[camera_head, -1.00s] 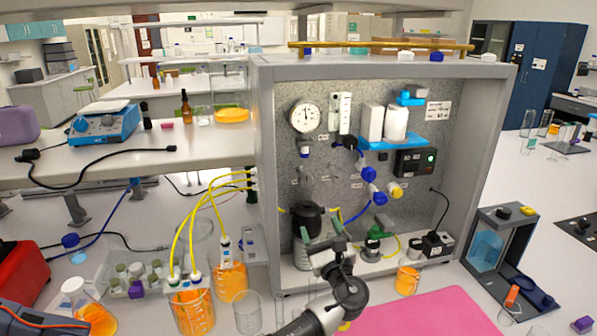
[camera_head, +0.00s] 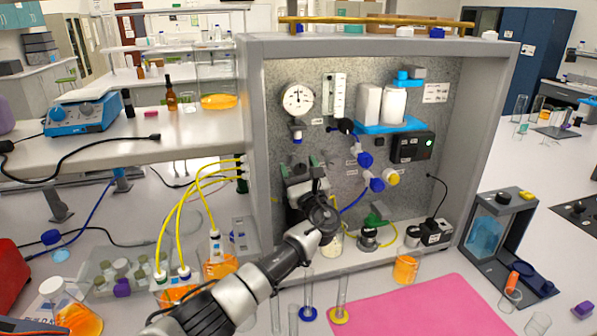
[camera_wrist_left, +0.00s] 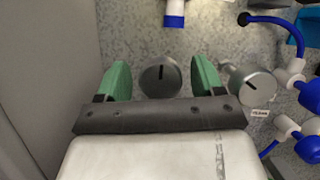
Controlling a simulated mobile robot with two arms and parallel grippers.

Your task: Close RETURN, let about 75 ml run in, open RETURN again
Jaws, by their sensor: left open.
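My left gripper (camera_head: 301,162) is raised in front of the grey panel (camera_head: 265,140), on its left half below the round gauge (camera_head: 298,99). In the left wrist view its green fingers (camera_wrist_left: 160,64) are open, one on each side of a round metal valve knob (camera_wrist_left: 160,78) with a dark slot standing upright. Contact with the knob cannot be told. A second metal knob (camera_wrist_left: 250,84) with a tilted slot sits just right of the right finger. The label (camera_wrist_left: 261,113) below it is too small to read, so I cannot tell which knob is RETURN. My right gripper is out of view.
Beakers of orange liquid (camera_head: 220,266) with yellow tubes stand left of the panel. Glass cylinders (camera_head: 308,290) stand before it, beside a pink mat (camera_head: 420,308). An orange beaker (camera_head: 406,268) is at right. Blue fittings (camera_wrist_left: 297,65) lie right of the knobs.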

